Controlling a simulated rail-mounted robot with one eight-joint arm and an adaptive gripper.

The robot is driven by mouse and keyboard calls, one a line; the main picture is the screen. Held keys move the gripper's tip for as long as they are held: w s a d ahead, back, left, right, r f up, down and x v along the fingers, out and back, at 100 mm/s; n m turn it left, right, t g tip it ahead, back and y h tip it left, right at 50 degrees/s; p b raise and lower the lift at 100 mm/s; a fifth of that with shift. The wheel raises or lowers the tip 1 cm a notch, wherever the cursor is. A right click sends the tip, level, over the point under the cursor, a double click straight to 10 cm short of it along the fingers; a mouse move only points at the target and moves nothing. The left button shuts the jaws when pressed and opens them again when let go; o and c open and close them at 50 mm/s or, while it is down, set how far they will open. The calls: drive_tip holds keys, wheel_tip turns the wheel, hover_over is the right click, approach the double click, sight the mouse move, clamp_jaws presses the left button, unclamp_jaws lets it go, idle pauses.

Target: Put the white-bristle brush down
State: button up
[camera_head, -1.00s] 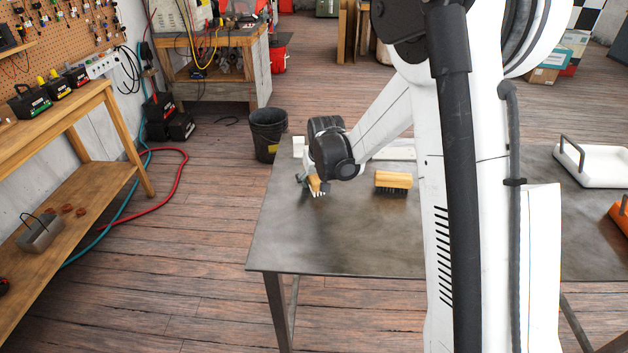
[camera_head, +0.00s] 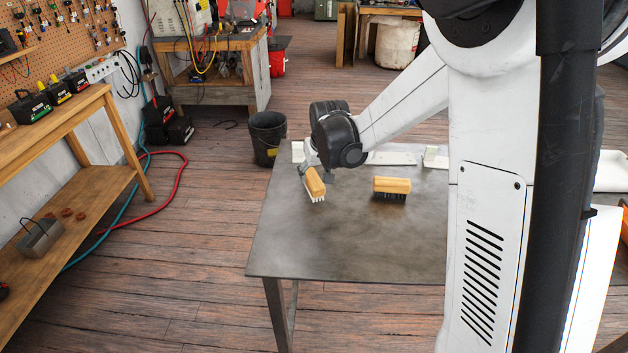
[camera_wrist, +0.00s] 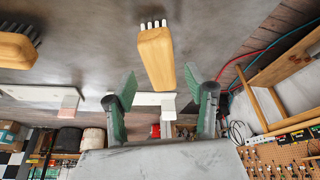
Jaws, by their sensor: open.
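The white-bristle brush (camera_head: 315,183) has a wooden block. It appears to rest bristles down on the left part of the grey metal table (camera_head: 290,245). In the wrist view the brush (camera_wrist: 157,60) lies just ahead of my fingers, in line with the gap between them. My gripper (camera_wrist: 160,90) is open, with one green finger pad on each side and nothing held between them. In the head view my gripper (camera_head: 315,172) is just behind the brush, partly hidden by the wrist and the brush.
A second wooden brush with dark bristles (camera_head: 392,188) stands to the right on the table, also in the wrist view (camera_wrist: 17,50). Pale flat pieces (camera_head: 390,158) lie along the far edge. A black bucket (camera_head: 268,135) stands beyond the table. The front of the table is clear.

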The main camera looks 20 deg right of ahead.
drive_tip(key=v, duration=0.5)
drive_tip(key=shift+s+r, duration=0.15)
drive_tip(key=shift+r, duration=0.15)
drive_tip(key=s+r+t, duration=0.1)
drive_tip(key=s+r, duration=0.2)
drive_tip(key=s, duration=0.7)
drive_tip(key=s+r+t, duration=0.1)
drive_tip(key=s+r, duration=0.2)
drive_tip(key=s, duration=0.7)
drive_tip(key=s+r, duration=0.3)
drive_tip(key=s, duration=0.7)
drive_tip(key=shift+s+m+t, duration=0.3)
drive_tip(key=shift+t, duration=0.1)
drive_tip(key=shift+a, duration=0.1)
